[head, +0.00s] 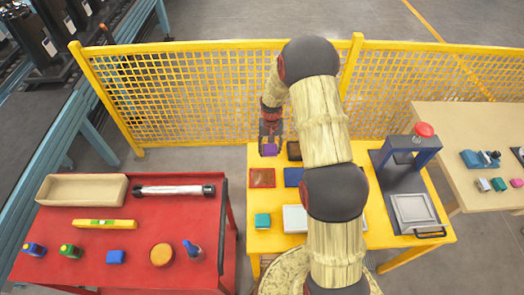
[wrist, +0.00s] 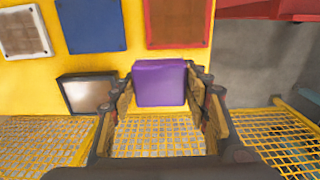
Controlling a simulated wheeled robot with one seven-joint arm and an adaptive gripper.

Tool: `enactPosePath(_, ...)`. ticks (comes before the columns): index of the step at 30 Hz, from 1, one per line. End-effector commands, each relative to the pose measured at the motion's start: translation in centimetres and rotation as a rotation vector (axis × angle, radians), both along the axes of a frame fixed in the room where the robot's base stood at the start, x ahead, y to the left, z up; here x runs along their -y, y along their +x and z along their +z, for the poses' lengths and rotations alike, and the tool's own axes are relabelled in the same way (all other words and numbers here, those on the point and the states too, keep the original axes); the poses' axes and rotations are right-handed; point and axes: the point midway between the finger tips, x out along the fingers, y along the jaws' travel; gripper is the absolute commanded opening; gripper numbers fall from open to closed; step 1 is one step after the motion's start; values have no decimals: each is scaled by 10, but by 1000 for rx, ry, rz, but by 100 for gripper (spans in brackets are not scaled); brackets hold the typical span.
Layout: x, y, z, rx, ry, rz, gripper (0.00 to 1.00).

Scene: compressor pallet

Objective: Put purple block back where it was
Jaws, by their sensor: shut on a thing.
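The purple block (head: 269,149) is in my gripper (head: 270,140), over the far left edge of the yellow table (head: 440,235) in the head view. In the wrist view the purple block (wrist: 160,83) sits between the two fingers of my gripper (wrist: 162,90), which are shut on it. It appears held above the table, with yellow mesh and grey floor visible below and beside it. A red-framed brown square (head: 262,178) lies on the table close by. It also shows in the wrist view (wrist: 178,22).
A blue square (head: 293,177), a dark-framed panel (wrist: 90,92) and a teal block (head: 262,220) are on the yellow table. A yellow mesh fence (head: 190,95) runs behind it. A red cart (head: 135,215) with a tray and tools stands left. A press (head: 412,165) stands right.

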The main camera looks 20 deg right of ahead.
Motion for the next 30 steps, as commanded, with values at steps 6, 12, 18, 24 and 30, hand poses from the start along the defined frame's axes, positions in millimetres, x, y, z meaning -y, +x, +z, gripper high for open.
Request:
enactPosePath(6, 1, 37, -26, -2, 1, 1, 19)
enactPosePath(12, 2, 60, -53, -1, 0, 1, 19)
enactPosePath(18, 3, 71, -65, 0, 0, 1, 19)
enactPosePath(24, 3, 77, -76, -2, 1, 1, 19)
enactPosePath(30, 3, 77, -101, -1, 0, 1, 19)
